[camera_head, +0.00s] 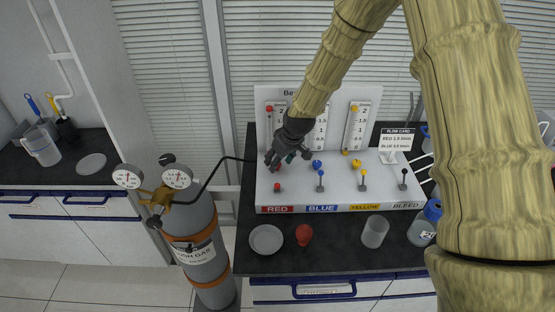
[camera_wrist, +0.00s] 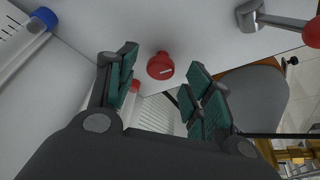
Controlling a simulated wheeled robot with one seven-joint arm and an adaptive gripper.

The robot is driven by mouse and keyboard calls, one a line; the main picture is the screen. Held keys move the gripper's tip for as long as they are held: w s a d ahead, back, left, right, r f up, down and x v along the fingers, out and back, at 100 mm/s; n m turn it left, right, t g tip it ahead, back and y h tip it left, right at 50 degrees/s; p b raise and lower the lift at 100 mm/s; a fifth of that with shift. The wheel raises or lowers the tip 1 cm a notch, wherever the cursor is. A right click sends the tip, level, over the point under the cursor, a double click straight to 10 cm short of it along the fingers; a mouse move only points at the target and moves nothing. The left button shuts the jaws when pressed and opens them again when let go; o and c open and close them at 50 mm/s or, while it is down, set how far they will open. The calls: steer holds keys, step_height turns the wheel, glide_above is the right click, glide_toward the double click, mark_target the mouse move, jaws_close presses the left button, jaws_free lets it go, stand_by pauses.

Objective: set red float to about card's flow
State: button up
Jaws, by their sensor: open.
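The flow panel (camera_head: 335,185) stands on the dark bench with three scaled tubes at its back. The red float (camera_head: 269,109) sits near the top of the left tube's scale. The flow card (camera_head: 397,138) stands at the panel's right; it has a RED and a BLUE line, with figures too small to read surely. My gripper (camera_head: 274,161) is over the red channel's front. In the wrist view, my open gripper (camera_wrist: 163,60) has its fingers on either side of the red knob (camera_wrist: 160,66), apparently not touching it. The knob carries a white mark. In the head view the gripper partly hides it.
A red lever (camera_head: 277,187), blue lever (camera_head: 320,182), yellow lever (camera_head: 363,181) and black lever (camera_head: 404,180) rise along the panel's front. The blue knob (camera_head: 317,164) is close right of my gripper. A gas cylinder (camera_head: 197,240) with gauges and a hose stands left.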

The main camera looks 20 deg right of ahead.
steer(key=shift+s, duration=0.25)
steer(key=shift+f, duration=0.15)
steer(key=shift+w+a+f, duration=0.1)
steer(key=shift+w+f, duration=0.55)
steer(key=shift+s+r, duration=0.3)
steer(key=shift+s, duration=0.05)
steer(key=shift+c, duration=1)
steer(key=shift+w, duration=0.1)
steer(key=c, duration=0.8)
steer(key=shift+m, duration=0.3)
